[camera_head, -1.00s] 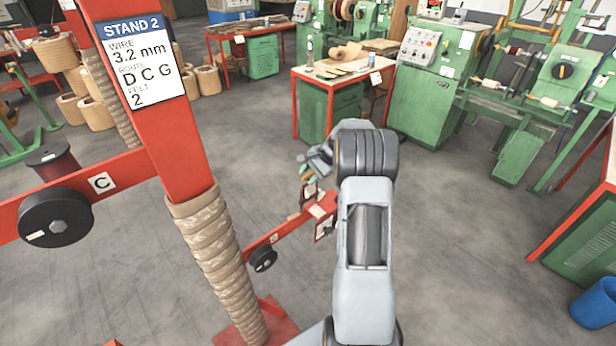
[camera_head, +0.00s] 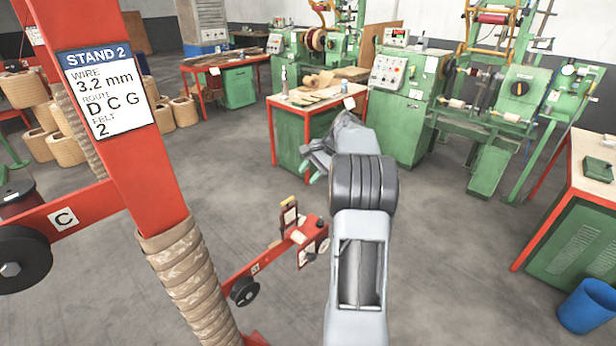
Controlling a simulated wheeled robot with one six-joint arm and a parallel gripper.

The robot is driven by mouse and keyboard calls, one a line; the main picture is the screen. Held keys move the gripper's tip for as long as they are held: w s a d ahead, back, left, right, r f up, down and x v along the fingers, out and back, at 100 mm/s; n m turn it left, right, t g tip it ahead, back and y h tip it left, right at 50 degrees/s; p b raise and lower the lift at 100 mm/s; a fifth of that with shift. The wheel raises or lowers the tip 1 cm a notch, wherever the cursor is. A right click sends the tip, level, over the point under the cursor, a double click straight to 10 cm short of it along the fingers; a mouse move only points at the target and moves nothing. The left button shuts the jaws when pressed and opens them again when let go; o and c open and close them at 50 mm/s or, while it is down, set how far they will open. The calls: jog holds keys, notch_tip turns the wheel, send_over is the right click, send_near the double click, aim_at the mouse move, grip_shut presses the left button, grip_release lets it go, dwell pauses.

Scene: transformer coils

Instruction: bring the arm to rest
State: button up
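My arm rises from the bottom centre of the head view, its grey links and dark ribbed joint in front of the floor and the small workbench. My gripper (camera_head: 316,160) is at the far end of the arm, partly hidden behind the wrist; its fingers are too hidden to tell open from shut. It appears apart from the red stand, up and to the right of the stand's small end bracket (camera_head: 308,243).
The red stand (camera_head: 150,180) with its "STAND 2" sign (camera_head: 106,93) and rope-wrapped post fills the left. A black pulley (camera_head: 22,260) sits on its arm. A workbench (camera_head: 312,100), green machines (camera_head: 404,100), a right table (camera_head: 598,165) and a blue bin (camera_head: 587,306) stand around open grey floor.

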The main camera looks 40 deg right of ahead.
dwell(0.5)
jog(key=s+a+f+n+g+h, duration=0.2)
jog(key=s+a+f+n, duration=0.1)
jog(key=s+f, duration=0.2)
jog(key=s+a+r+n+t+h, duration=0.1)
jog(key=s+a+r+n, duration=0.1)
jog(key=s+a+n, duration=0.4)
jog(key=s+a+r+n+t+h, duration=0.1)
jog(key=s+a+n, duration=0.4)
jog(key=s+a, duration=0.5)
jog(key=a+r+h, duration=0.1)
jog(key=a+r, duration=0.1)
jog(key=a, duration=0.5)
jog(key=shift+a+n+t, duration=0.25)
jog(key=shift+n+t, duration=0.05)
jog(key=shift+n, duration=0.1)
jog(key=shift+r, duration=0.1)
